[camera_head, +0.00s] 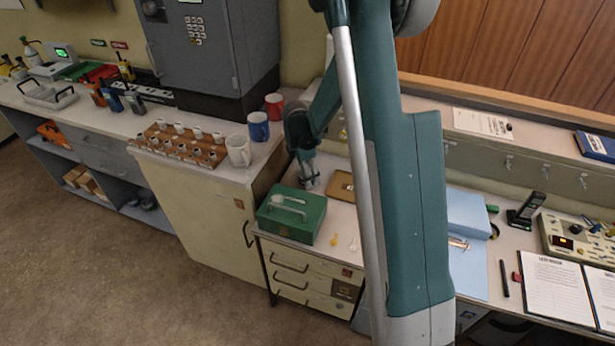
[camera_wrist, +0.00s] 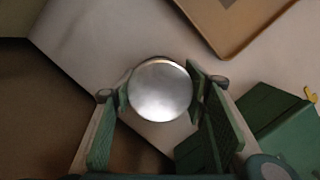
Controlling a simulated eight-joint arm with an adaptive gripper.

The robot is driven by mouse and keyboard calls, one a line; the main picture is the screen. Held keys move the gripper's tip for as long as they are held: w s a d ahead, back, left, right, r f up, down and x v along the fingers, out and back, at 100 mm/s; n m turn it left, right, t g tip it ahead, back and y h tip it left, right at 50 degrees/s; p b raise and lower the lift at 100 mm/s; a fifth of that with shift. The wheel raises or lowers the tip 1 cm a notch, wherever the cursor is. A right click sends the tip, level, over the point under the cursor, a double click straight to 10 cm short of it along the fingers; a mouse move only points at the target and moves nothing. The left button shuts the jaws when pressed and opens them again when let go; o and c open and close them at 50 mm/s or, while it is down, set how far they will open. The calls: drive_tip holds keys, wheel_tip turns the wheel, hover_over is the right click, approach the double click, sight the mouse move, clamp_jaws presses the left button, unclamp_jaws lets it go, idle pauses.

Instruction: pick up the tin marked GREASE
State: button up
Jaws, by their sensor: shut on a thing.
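A round tin with a plain silvery lid (camera_wrist: 160,90) shows from above in the wrist view. My gripper (camera_wrist: 158,92) has one green-padded finger on each side of it and is shut on it. No label shows from this angle, so I cannot read the word GREASE. In the head view my gripper (camera_head: 309,180) points down over the cream counter, behind the green box (camera_head: 291,213). The tin is too small and too covered by the fingers there to make out clearly. I cannot tell whether it touches the counter.
The green box also shows at lower right in the wrist view (camera_wrist: 262,115). A brown tray (camera_head: 341,186) lies just right of my gripper. A higher cabinet with a white mug (camera_head: 238,151), a blue mug (camera_head: 258,126) and a red mug (camera_head: 274,106) stands to the left.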

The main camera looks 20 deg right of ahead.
drive_tip(key=shift+r+p, duration=0.95)
drive_tip(key=shift+r, duration=4.05)
